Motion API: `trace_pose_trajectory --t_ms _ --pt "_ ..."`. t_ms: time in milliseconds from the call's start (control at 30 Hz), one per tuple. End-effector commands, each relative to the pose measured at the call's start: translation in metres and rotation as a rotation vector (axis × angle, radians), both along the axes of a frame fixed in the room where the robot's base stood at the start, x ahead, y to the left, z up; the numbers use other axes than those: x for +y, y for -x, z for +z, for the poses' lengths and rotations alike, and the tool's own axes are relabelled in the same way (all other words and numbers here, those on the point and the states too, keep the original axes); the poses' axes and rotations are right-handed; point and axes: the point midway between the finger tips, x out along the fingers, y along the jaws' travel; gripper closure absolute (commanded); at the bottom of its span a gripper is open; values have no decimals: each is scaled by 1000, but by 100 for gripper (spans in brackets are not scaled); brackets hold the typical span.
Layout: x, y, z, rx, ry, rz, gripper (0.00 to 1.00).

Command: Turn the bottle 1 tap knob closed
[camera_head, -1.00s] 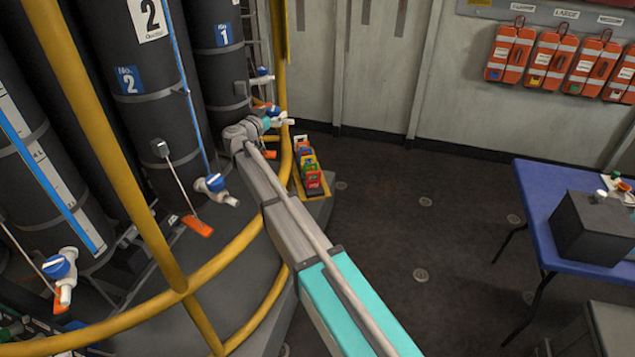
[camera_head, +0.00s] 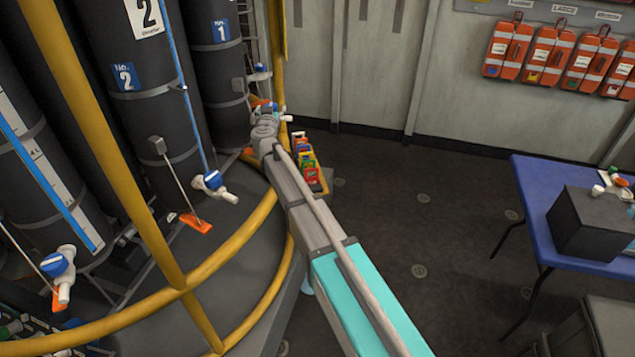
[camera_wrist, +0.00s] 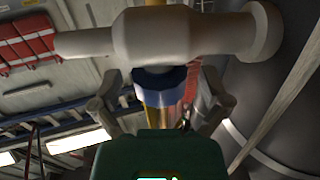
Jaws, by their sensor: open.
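Bottle 1 (camera_head: 218,65) is the dark cylinder with the blue number 1 label, at the top left in the head view. Its tap shows a white spout (camera_head: 286,118) just beyond the end of my arm. In the wrist view the white tap body (camera_wrist: 165,36) crosses the top, with the blue tap knob (camera_wrist: 160,78) below it. My gripper (camera_wrist: 158,92) is open, with one finger on each side of the knob. I cannot tell whether the fingers touch it. In the head view my wrist hides most of the tap and the fingers.
Bottle 2 (camera_head: 140,75) and its blue-knobbed tap (camera_head: 213,182) stand nearer, to the left. A yellow rail (camera_head: 235,240) curves around the bottles. Coloured boxes (camera_head: 306,160) stand right of my wrist. A blue table (camera_head: 535,200) is at the right; the floor between is clear.

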Motion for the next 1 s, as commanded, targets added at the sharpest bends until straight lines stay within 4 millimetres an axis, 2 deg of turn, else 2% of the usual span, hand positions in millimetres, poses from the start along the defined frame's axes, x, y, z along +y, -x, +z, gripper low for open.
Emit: trace_pose_trajectory --t_ms 1000 --pt "-2 -1 0 0 0 484 4"
